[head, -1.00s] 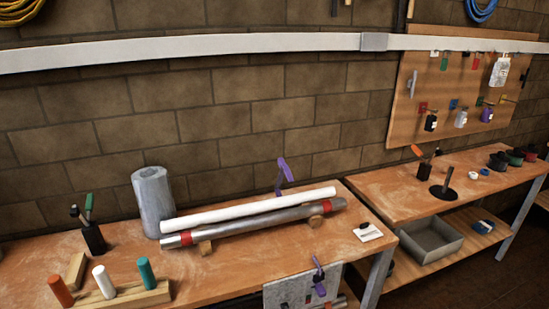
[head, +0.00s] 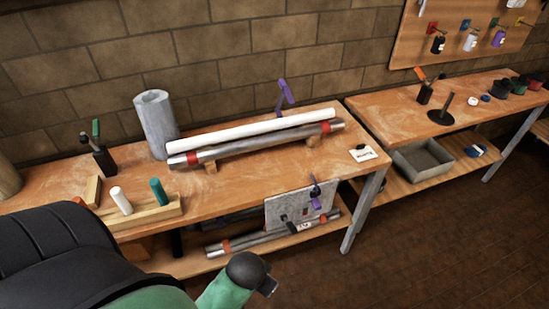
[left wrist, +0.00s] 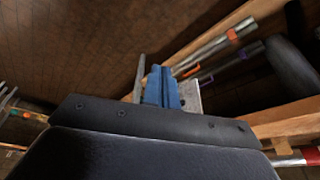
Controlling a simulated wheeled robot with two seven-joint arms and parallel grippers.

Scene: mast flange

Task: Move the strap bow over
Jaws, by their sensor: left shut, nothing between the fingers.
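I cannot pick out a strap bow for certain. A grey metal pipe (head: 260,143) lies on the bench with a red band (head: 192,159) near its left end and another red band (head: 326,127) near its right end. A white tube (head: 250,131) lies just behind it. My left gripper (left wrist: 162,86) shows its blue fingers in the left wrist view, shut and empty, in front of a grey panel (left wrist: 191,94). In the head view my green and black left arm covers the lower left; its fingers are not clear there. My right gripper is not in view.
The panel (head: 285,207) hangs at the bench (head: 230,185) front with a purple clamp (head: 315,188). More pipes (head: 270,240) lie on the lower shelf. A second bench (head: 400,105) is at right; floor is open at lower right.

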